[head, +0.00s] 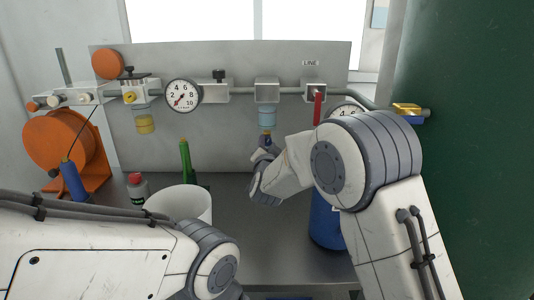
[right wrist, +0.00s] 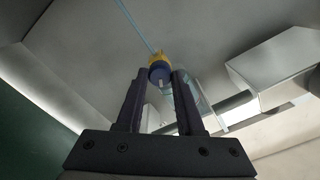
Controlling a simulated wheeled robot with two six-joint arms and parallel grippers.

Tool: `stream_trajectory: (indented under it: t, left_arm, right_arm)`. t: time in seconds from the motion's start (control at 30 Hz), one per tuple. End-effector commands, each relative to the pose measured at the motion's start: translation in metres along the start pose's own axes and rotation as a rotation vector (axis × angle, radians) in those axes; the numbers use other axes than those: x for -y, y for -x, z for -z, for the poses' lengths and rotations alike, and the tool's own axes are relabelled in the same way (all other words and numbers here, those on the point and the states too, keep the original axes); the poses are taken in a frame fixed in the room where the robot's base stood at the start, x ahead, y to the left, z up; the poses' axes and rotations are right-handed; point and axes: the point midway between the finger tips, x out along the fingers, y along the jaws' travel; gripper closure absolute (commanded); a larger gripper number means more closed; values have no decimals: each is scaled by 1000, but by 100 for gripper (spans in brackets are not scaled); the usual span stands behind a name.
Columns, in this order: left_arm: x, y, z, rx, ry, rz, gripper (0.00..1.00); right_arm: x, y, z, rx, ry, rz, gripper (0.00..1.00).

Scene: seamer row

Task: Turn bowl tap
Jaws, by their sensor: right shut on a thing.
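A filter unit on the grey panel carries a pale blue clear bowl (head: 266,117) under a square grey head. The bowl tap (head: 266,135), a small blue piece, sits at the bowl's lower end. In the right wrist view the tap (right wrist: 160,74) shows blue with a yellow part, between my fingertips. My right gripper (right wrist: 160,78) is shut on the tap from below. In the head view my right wrist hides most of this gripper. My left arm comes in at the lower left; its gripper is out of view.
A red lever (head: 318,107) hangs right of the bowl, near a gauge partly behind my right arm. A blue container (head: 326,225) stands below that arm. A white bucket (head: 180,204), a green bottle (head: 185,158) and an orange reel (head: 62,145) stand left.

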Motion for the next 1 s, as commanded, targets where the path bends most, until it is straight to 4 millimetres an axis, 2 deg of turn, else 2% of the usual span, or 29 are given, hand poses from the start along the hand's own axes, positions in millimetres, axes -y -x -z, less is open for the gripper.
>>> stream_trajectory:
  t: [0.03, 0.2, 0.67, 0.7, 0.77, 1.0]
  left_arm:
    - [0, -6, 0, 0, 0, 0, 65]
    - [1, -11, -1, 0, 0, 0, 65]
    - [1, -12, -1, 0, 0, 0, 65]
    - [1, -12, -1, 0, 0, 0, 65]
    - [1, -12, -1, 0, 0, 0, 65]
    - [1, -12, -1, 0, 0, 0, 65]
  right_arm:
    - [-2, 0, -2, -2, -20, 1, 100]
    - [-1, 0, -1, 0, -65, -1, 100]
    - [-1, 0, 0, 0, -81, -2, 100]
    - [-1, 0, 0, 0, -81, -2, 56]
    - [-1, 0, 0, 0, -81, -2, 34]
    - [0, 0, 0, 1, -80, -1, 34]
